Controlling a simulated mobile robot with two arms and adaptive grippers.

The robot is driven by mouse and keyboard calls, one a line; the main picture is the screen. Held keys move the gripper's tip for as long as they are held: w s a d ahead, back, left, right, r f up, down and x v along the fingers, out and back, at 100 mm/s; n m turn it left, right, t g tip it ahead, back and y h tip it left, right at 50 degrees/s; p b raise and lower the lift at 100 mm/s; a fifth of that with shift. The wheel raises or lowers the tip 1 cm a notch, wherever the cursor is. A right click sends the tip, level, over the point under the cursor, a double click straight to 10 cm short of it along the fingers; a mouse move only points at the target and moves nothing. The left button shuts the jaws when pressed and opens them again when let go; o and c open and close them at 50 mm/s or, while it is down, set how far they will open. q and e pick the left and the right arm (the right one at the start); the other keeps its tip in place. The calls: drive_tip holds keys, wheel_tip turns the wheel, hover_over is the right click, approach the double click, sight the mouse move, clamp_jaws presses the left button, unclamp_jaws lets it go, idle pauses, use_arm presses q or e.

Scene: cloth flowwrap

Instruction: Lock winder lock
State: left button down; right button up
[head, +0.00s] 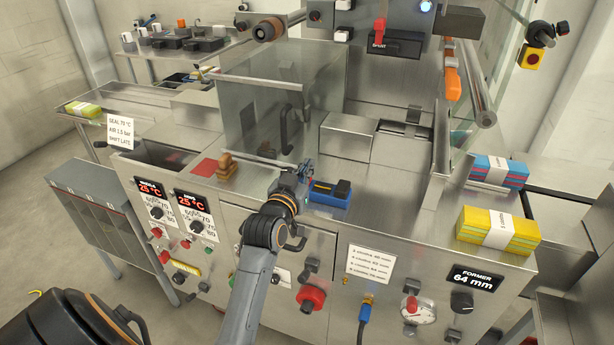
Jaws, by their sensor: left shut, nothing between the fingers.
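My left gripper (306,170) is small and dark in the head view, at the end of an arm that comes up from the bottom. It is shut and empty, over the front of the machine's steel top (385,185). It is just left of a blue tray (330,195) with a dark item in it; I cannot tell whether they touch. I cannot make out for sure which part is the winder lock. A brown roll (268,29) on a spindle at the top and an orange handle (452,84) on the right post are in view. My right gripper is not in view.
A clear guard panel (262,122) stands behind the gripper. Brown blocks (229,165) lie left of it. The front panel has a red knob (311,298) and several dials. Yellow cloth packs (498,232) and blue-pink packs (498,171) lie at right.

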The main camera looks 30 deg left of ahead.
use_arm(q)
drive_tip(key=shift+w+f, duration=0.1)
drive_tip(key=shift+f, duration=1.8)
